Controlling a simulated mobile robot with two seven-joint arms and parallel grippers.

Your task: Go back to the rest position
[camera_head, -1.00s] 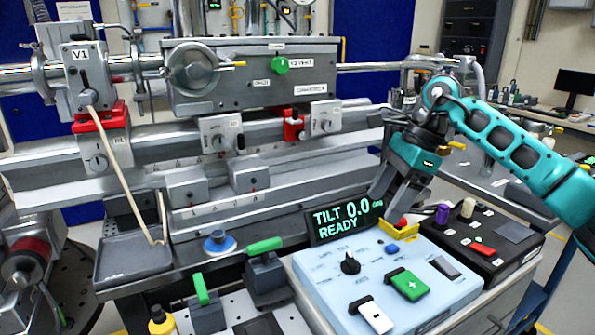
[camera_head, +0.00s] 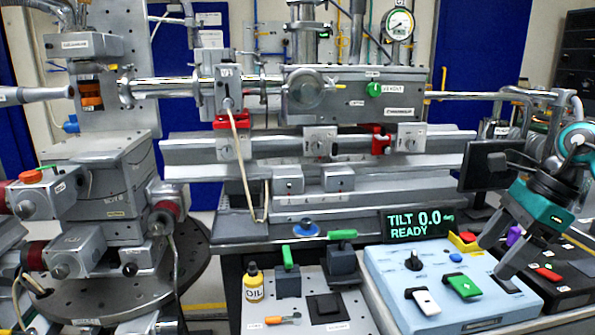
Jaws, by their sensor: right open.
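My right gripper (camera_head: 494,258) is at the right of the head view, its arm coming in from the right edge. Its two grey fingers are spread with nothing between them and point down and left. The fingers overlap the right part of the light blue control box (camera_head: 395,290) in the picture; I cannot tell the exact height above it. The red button in its yellow surround (camera_head: 464,242) lies just left of the upper finger. My left gripper is not in view.
A display (camera_head: 418,224) reads TILT 0.0 READY. A black panel (camera_head: 568,298) with coloured knobs lies right of the box. A monitor (camera_head: 487,165) stands behind the gripper. Left are an oil bottle (camera_head: 253,283), green-handled clamps and a stage stack (camera_head: 95,185).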

